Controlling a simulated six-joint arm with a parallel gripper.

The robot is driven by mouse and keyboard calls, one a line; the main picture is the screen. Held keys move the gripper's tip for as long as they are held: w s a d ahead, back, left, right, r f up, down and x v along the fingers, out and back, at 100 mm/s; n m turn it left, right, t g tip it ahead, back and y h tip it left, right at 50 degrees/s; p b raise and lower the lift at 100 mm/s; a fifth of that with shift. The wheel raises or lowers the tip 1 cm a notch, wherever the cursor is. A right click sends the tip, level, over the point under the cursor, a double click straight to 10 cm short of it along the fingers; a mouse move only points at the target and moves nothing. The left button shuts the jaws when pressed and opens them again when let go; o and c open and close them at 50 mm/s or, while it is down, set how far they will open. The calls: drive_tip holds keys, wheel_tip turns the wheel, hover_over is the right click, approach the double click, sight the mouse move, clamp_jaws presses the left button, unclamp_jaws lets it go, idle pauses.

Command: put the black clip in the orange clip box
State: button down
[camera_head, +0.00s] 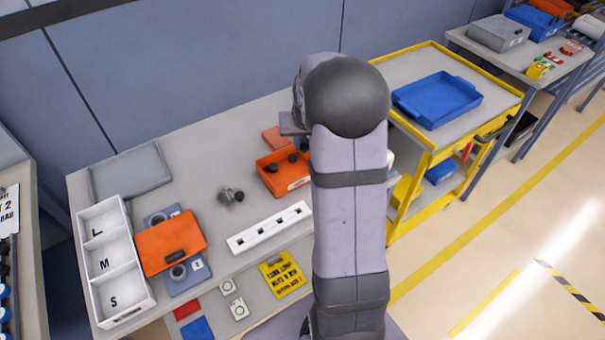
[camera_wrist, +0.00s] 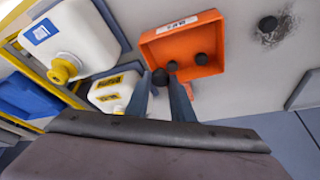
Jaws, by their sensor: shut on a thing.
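The orange clip box (camera_head: 270,183) stands on the grey bench with dark clips in it; my arm hides its right part. In the wrist view the open box (camera_wrist: 155,49) lies just beyond my fingertips, with black clips (camera_wrist: 202,59) inside. My gripper (camera_wrist: 162,79) is shut on a small black clip (camera_wrist: 160,77), which shows between the fingertips near the box's wall. I cannot tell its exact height above the box. In the head view my arm hides the fingertips and the held clip.
White jugs (camera_wrist: 75,38) with yellow caps stand beside the box. A dark round piece (camera_head: 228,195) lies left of it, a white slotted rail (camera_head: 270,229) in front. Farther left are an orange lid (camera_head: 165,240) and a white L/M/S tray (camera_head: 104,263).

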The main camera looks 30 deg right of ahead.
drive_tip(key=n, duration=0.1)
drive_tip(key=n+y, duration=0.1)
drive_tip(key=n, duration=0.2)
drive_tip(key=shift+w+t+y, duration=0.25)
drive_tip(key=shift+t+y, duration=0.05)
drive_tip(key=shift+s+f+p, duration=0.1)
drive_tip(key=shift+f+p, duration=0.55)
drive_tip(key=shift+f, duration=4.3)
drive_tip(key=shift+f, duration=0.15)
drive_tip(key=c, duration=1.5)
unclamp_jaws()
drive_tip(key=shift+c, duration=0.2)
